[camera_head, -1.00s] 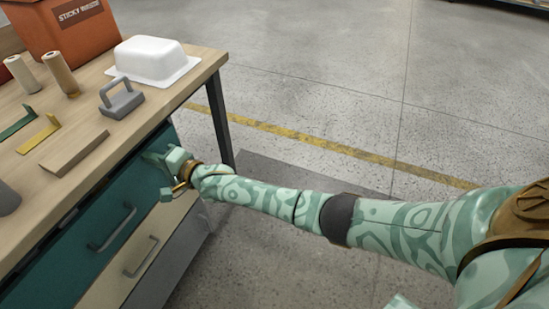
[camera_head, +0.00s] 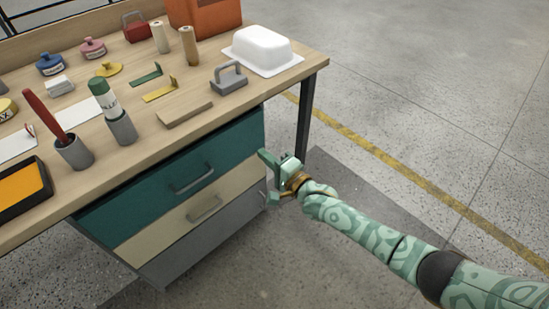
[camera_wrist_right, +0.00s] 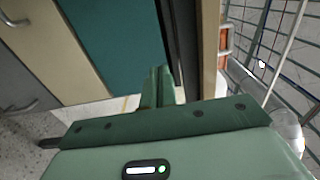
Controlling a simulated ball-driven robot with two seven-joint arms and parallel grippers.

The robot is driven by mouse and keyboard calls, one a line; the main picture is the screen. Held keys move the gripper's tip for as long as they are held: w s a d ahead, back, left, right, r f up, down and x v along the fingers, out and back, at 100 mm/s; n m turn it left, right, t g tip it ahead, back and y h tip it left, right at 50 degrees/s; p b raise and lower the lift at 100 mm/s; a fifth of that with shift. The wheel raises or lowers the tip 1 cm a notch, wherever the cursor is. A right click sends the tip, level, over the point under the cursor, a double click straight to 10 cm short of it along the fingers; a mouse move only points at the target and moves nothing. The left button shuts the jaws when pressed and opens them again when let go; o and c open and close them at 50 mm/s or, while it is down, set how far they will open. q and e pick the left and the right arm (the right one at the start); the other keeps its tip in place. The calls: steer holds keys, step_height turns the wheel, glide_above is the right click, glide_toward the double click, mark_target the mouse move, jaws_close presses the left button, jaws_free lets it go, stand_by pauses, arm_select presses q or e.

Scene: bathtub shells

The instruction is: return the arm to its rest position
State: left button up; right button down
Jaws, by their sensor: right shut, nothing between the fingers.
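My right arm (camera_head: 375,235), patterned in pale and dark green, reaches in from the lower right of the head view. Its gripper (camera_head: 266,178) is beside the right end of the workbench's drawer unit, below the tabletop, with its fingers together and empty. In the right wrist view the closed fingers (camera_wrist_right: 158,88) point toward the teal drawer front (camera_wrist_right: 115,45) and the bench's edge. Whether the gripper touches the drawer unit is unclear. My left gripper is not in view.
The workbench (camera_head: 150,150) has teal, cream (camera_head: 185,220) and grey drawers, all looking shut. On top are a white dish (camera_head: 262,48), a grey handled block (camera_head: 229,78) and several tools. A dark table leg (camera_head: 305,115) stands behind the gripper. Open floor (camera_head: 440,100) lies right.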

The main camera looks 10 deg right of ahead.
steer(key=shift+v, duration=1)
steer(key=shift+f, duration=0.15)
